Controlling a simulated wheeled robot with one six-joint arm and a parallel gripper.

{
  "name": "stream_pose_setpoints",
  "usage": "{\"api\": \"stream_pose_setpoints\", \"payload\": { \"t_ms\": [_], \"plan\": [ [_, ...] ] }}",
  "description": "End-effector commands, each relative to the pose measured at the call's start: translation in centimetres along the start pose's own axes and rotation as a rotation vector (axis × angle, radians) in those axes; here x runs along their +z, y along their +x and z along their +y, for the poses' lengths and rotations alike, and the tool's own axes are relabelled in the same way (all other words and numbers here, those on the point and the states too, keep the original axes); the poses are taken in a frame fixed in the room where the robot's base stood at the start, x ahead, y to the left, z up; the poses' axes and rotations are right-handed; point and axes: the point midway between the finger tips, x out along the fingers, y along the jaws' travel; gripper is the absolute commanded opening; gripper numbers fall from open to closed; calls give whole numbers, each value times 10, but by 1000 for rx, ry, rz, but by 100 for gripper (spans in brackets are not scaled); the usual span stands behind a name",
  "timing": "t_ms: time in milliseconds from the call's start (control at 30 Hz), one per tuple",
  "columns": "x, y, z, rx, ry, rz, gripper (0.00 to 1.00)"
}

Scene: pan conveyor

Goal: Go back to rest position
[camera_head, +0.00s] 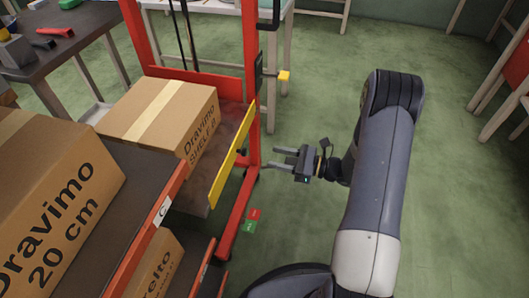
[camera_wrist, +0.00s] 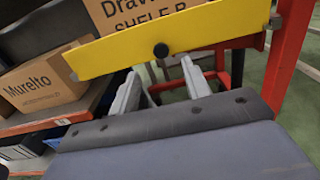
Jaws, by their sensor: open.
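My gripper (camera_head: 284,160) is open and empty in the head view, held out to the left of my arm at the right side of the red lift frame. In the wrist view its two grey fingers (camera_wrist: 160,91) stand apart with nothing between them. They point toward the yellow bar (camera_wrist: 180,42) of the lift platform, which also shows in the head view (camera_head: 231,155). I cannot tell how close the fingertips are to the bar. A cardboard box marked Dravimo Shelf B (camera_head: 165,112) sits on the platform behind the bar.
A red-edged shelf (camera_head: 128,225) at left holds a Dravimo 20 cm box (camera_head: 52,190). A box below it (camera_head: 158,262) shows as Murelto in the wrist view (camera_wrist: 40,85). The red lift frame (camera_head: 249,90) stands close to my gripper. Green floor (camera_head: 450,170) is clear at right.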

Motion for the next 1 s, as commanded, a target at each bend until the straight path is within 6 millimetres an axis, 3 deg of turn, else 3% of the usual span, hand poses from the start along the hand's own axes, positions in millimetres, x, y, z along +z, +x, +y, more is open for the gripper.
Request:
{"api": "stream_pose_setpoints", "payload": {
  "t_ms": [200,600,767,1000],
  "plan": [
    [0,-19,0,0,1,-1,45],
    [0,-19,0,2,0,-1,45],
    [-1,-6,0,4,-1,0,45],
    [-2,36,1,6,-1,0,45]
  ]
}}
